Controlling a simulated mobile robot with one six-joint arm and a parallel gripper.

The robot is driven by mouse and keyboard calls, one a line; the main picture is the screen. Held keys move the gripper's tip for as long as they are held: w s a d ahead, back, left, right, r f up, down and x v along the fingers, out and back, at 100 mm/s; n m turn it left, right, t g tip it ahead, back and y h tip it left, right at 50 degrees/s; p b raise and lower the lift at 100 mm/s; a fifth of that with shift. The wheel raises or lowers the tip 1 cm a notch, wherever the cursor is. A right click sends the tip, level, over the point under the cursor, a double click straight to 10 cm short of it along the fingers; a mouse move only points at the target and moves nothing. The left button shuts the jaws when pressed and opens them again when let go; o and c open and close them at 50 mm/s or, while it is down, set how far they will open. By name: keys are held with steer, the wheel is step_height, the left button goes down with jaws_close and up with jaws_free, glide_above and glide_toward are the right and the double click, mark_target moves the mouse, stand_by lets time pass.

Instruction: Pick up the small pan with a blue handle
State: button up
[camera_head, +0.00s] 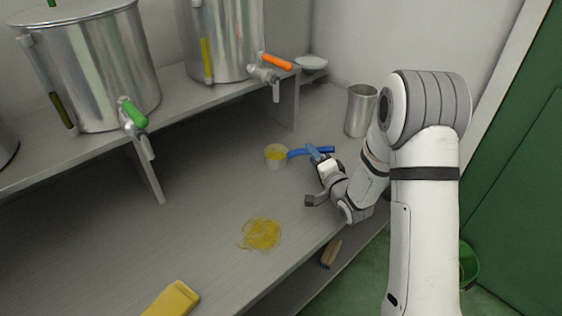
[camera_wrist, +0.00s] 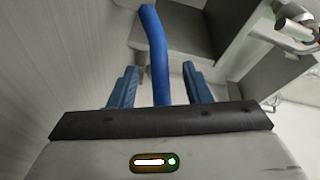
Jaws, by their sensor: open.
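A small pan (camera_head: 276,156) with yellowish contents stands on the grey counter, in the middle of the head view. Its blue handle (camera_head: 297,153) points right, toward my gripper (camera_head: 316,154). In the wrist view the blue handle (camera_wrist: 156,50) runs upward between the two blue fingers of my gripper (camera_wrist: 157,85). The fingers are apart, with a gap visible on both sides of the handle. The pan's bowl is not clearly seen in the wrist view.
A metal cup (camera_head: 360,110) stands behind my arm. A yellow puddle (camera_head: 262,233) and a yellow object (camera_head: 172,299) lie on the counter (camera_head: 205,215). Steel tanks with a green tap (camera_head: 134,113) and an orange tap (camera_head: 277,62) stand on the raised shelf (camera_head: 185,98).

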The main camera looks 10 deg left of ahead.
steer(key=x, duration=0.3)
steer(key=shift+a, duration=0.2)
jaws_close()
stand_by(0.4)
